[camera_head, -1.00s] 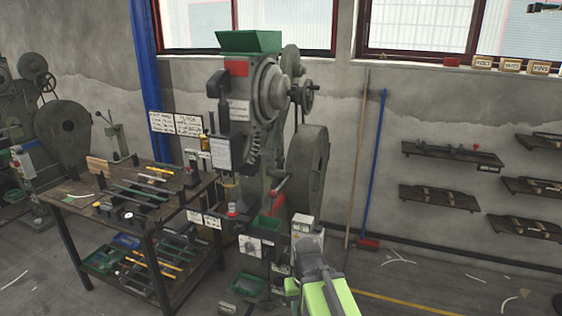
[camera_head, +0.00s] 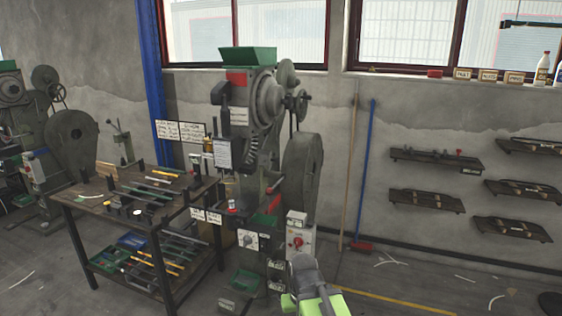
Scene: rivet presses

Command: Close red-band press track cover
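The press (camera_head: 252,105) with a red patch (camera_head: 236,79) near its top stands just left of the middle, against the wall. A green hopper (camera_head: 248,58) sits on top, and a large grey flywheel (camera_head: 304,170) is on its right side. I cannot clearly make out the track cover or whether it is open. My arm, green and grey, shows at the bottom centre, in front of and below the press and apart from its upper part. The grey end piece (camera_head: 306,272) shows, but its fingertips cannot be made out.
A dark two-level bench (camera_head: 113,218) with tools stands left of the press. A control box (camera_head: 299,241) with a red knob is by the press's base. A broom (camera_head: 366,175) leans on the wall; shelves (camera_head: 435,160) hang at right. The floor at right is mostly clear.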

